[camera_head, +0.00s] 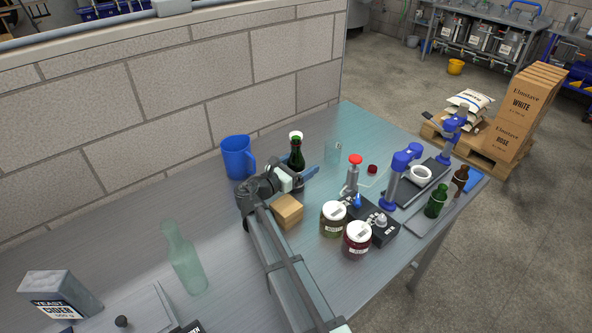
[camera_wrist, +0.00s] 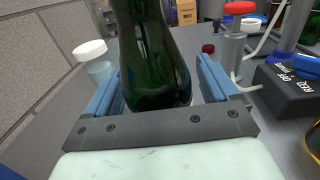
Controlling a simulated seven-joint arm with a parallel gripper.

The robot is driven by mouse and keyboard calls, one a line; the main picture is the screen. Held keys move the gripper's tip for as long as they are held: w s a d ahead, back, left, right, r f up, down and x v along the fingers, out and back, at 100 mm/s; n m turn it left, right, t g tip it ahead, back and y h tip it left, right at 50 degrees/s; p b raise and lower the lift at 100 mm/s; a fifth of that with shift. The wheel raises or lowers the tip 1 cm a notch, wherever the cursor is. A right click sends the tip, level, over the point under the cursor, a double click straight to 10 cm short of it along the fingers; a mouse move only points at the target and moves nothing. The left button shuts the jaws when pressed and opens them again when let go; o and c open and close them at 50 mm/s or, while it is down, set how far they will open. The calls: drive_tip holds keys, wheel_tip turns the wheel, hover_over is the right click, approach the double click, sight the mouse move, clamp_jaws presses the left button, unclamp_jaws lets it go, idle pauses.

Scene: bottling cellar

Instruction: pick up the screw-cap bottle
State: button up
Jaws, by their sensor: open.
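A dark green bottle (camera_head: 297,157) with a pale cap stands upright near the back of the steel table. It appears to be the screw-cap bottle. My gripper (camera_head: 304,173) is low beside it, with its blue fingers reaching around it. In the wrist view the bottle's green body (camera_wrist: 152,60) stands between the open fingers of my gripper (camera_wrist: 160,80). I cannot tell whether a finger touches the glass. The bottle's top is outside the wrist view, and its base is hidden behind the gripper.
A blue mug (camera_head: 237,157) stands left of the bottle, by the wall. A wooden block (camera_head: 287,211) lies near my arm. Two jars (camera_head: 333,219), a black device (camera_head: 372,222) and a red-topped dispenser (camera_head: 352,176) stand to the right. A clear green bottle (camera_head: 186,262) stands at left.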

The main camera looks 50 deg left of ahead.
drive_tip(key=c, duration=1.4)
drive_tip(key=shift+o, duration=0.2)
drive_tip(key=shift+r, duration=0.2)
